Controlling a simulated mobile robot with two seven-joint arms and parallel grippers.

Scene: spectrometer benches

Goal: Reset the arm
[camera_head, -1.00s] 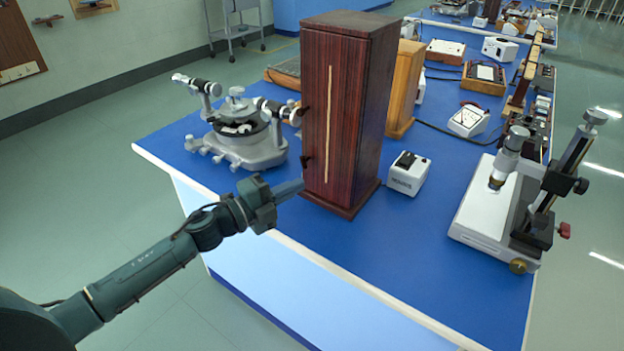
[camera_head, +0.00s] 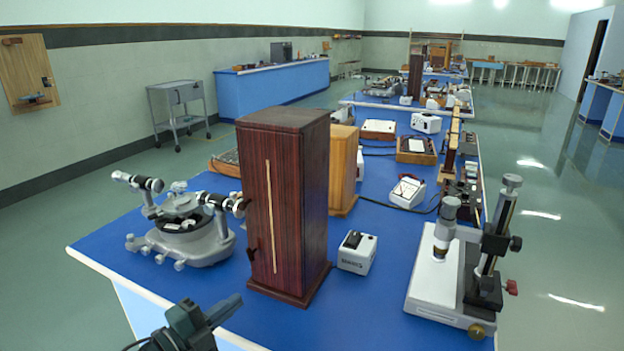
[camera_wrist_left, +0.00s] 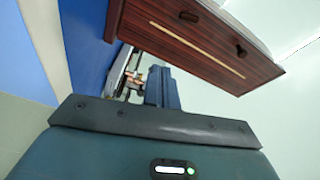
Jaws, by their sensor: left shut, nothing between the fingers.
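My left gripper (camera_head: 226,308) is low in the head view, shut and empty, just in front of the table's near edge. Its closed fingers (camera_wrist_left: 162,88) also show in the left wrist view. The tall dark-red wooden cabinet (camera_head: 300,205) stands upright on the blue table just behind and to the right of the gripper, apart from it. The cabinet also shows tilted at the top of the left wrist view (camera_wrist_left: 190,45). The rest of my left arm is mostly below the head view. My right gripper is not in view.
A grey spectrometer (camera_head: 185,238) stands left of the cabinet. A small white box (camera_head: 357,252) sits right of it. A microscope-like instrument (camera_head: 448,285) stands on the right. Other instruments fill the blue table (camera_head: 345,315) farther back. Open floor lies on the left.

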